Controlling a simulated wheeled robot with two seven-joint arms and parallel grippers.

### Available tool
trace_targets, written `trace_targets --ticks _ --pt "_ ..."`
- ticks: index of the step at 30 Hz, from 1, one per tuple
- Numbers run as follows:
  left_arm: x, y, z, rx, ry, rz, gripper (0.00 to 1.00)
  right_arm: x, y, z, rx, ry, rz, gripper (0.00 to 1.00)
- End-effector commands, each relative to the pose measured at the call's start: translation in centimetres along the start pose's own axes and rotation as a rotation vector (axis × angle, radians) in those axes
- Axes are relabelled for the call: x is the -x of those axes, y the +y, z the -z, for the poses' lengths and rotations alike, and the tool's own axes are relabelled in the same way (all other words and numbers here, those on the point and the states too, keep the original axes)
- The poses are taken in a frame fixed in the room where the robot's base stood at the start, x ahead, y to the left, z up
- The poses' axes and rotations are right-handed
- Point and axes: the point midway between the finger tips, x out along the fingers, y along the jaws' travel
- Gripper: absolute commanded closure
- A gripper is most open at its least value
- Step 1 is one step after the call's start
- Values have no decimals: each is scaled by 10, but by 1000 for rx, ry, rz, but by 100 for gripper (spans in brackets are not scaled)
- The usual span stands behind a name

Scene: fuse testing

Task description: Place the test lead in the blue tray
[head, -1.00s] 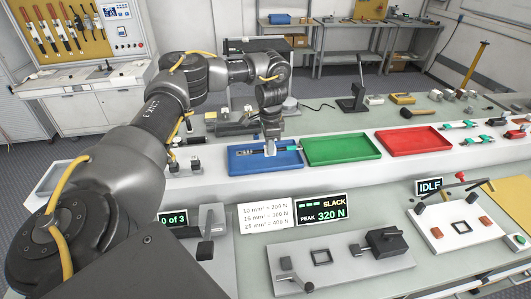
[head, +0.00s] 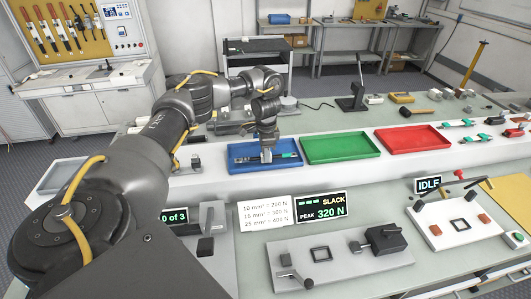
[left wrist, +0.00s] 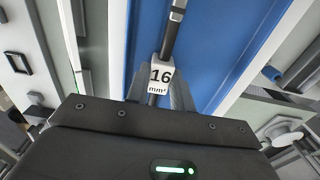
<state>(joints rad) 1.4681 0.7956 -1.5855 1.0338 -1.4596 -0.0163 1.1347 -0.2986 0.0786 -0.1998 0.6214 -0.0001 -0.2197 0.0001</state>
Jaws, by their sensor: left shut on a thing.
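The blue tray (head: 245,167) stands on the white raised shelf, left of the green tray. My left gripper (head: 267,156) points down into the blue tray. It is shut on the test lead (head: 283,156), a dark lead with a teal end that lies across the tray within its rim. In the left wrist view the lead's white "16 mm²" tag (left wrist: 160,76) sits between the fingers, with the blue tray floor (left wrist: 205,60) behind it. I cannot tell whether the lead touches the floor. My right gripper is not in view.
A green tray (head: 307,157) and a red tray (head: 435,148) stand to the right. Several teal-ended leads (head: 487,139) lie at the far right. In front are a grey test fixture (head: 330,270), a display reading SLACK, PEAK 320 N (head: 321,206), and a white fixture (head: 440,235).

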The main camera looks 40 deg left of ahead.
Motion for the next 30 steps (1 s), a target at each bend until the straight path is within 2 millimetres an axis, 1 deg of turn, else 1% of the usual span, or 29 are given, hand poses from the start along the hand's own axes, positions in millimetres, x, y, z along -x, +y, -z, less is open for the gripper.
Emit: trace_targets --ticks 2,3,8,16,19,23,30 --pt "-2 0 0 1 0 0 100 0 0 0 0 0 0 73" --pt "-3 0 0 1 0 0 76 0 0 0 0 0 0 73" --pt "-2 0 0 0 0 0 55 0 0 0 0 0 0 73" --pt "-2 0 0 0 0 0 55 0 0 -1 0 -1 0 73" --pt "5 0 1 0 1 2 55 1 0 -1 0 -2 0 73" --pt "26 -1 1 -3 2 5 55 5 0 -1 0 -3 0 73" --pt "77 -1 1 -2 2 5 55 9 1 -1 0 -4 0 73"
